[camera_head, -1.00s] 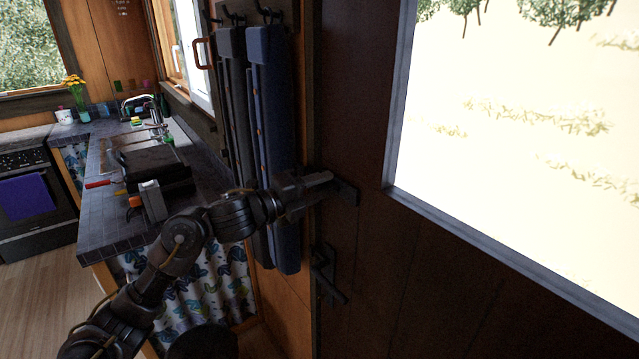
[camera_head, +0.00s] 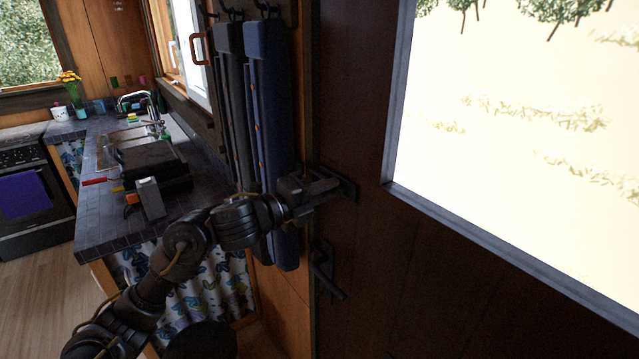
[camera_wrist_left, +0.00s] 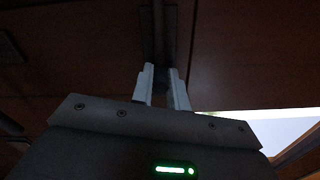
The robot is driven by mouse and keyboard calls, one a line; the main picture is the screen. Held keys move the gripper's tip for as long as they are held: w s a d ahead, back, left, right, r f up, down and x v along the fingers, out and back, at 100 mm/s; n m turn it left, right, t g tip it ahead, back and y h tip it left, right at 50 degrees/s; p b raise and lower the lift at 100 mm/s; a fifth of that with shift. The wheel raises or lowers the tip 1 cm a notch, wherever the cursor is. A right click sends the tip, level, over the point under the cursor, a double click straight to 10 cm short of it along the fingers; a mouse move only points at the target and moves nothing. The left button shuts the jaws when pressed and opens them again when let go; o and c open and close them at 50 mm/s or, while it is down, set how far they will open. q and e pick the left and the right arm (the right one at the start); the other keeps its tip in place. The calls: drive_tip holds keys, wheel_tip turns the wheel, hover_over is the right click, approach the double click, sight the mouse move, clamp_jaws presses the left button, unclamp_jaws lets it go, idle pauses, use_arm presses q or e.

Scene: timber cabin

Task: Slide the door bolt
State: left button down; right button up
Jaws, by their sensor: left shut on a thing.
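The dark door bolt (camera_head: 349,188) is mounted on the brown door (camera_head: 365,240), at the door's left edge beside the frame. My left gripper (camera_head: 328,186) is at the bolt in the head view, its fingers pointing right. In the left wrist view the two pale fingers of my left gripper (camera_wrist_left: 162,86) are close together at the lower end of a dark vertical bar, the bolt (camera_wrist_left: 158,35). They are shut on part of it, and the held part is mostly hidden between the fingers. My right gripper is not in view.
A dark door handle (camera_head: 327,274) sits below the bolt. A tiled counter (camera_head: 100,225) with a sink is at left. A bright window (camera_head: 510,130) fills the door's upper right.

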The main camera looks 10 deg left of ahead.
use_arm(q)
drive_tip(key=c, duration=1.6)
unclamp_jaws()
drive_tip(key=shift+s+d+r, duration=0.1)
drive_tip(key=shift+d, duration=0.1)
drive_tip(key=shift+c, duration=0.2)
drive_tip(key=shift+o, duration=1.4)
drive_tip(key=shift+s+d, duration=0.1)
drive_tip(key=shift+d, duration=0.05)
drive_tip(key=shift+a, duration=0.25)
drive_tip(key=b+v, duration=0.2)
drive_tip(key=v, duration=0.8)
drive_tip(key=shift+s+r+b, duration=0.15)
drive_tip(key=shift+s+b, duration=0.15)
drive_tip(key=shift+b, duration=0.1)
drive_tip(key=shift+a, duration=0.1)
